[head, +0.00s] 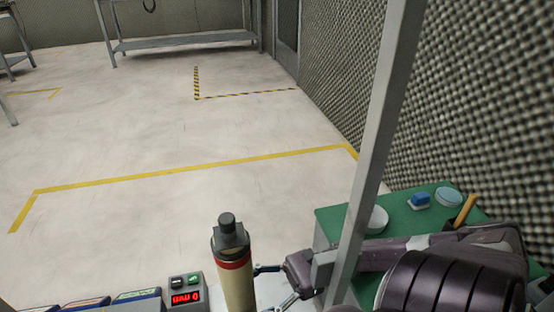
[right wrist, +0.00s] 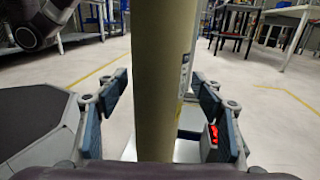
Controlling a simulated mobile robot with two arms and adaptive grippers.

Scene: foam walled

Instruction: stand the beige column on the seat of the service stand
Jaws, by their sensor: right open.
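The beige column (head: 238,284) stands upright at the bottom of the head view, with a dark stepped cap and a red band near its top. In the right wrist view the column (right wrist: 164,75) fills the middle. My right gripper (head: 264,288) is open, and its blue-padded fingers (right wrist: 162,100) are on either side of the column, with gaps on both sides. The column's foot is hidden, so I cannot tell what it rests on. A pale surface (right wrist: 190,148) shows behind it; I cannot tell if it is the service stand's seat. My left gripper is not in view.
A box with a red display (head: 185,297) is left of the column, beside several flat cases (head: 137,295). A grey post (head: 378,120) rises near my right arm. A green-topped table (head: 335,215) with small items stands right, by the foam wall. Open floor lies beyond.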

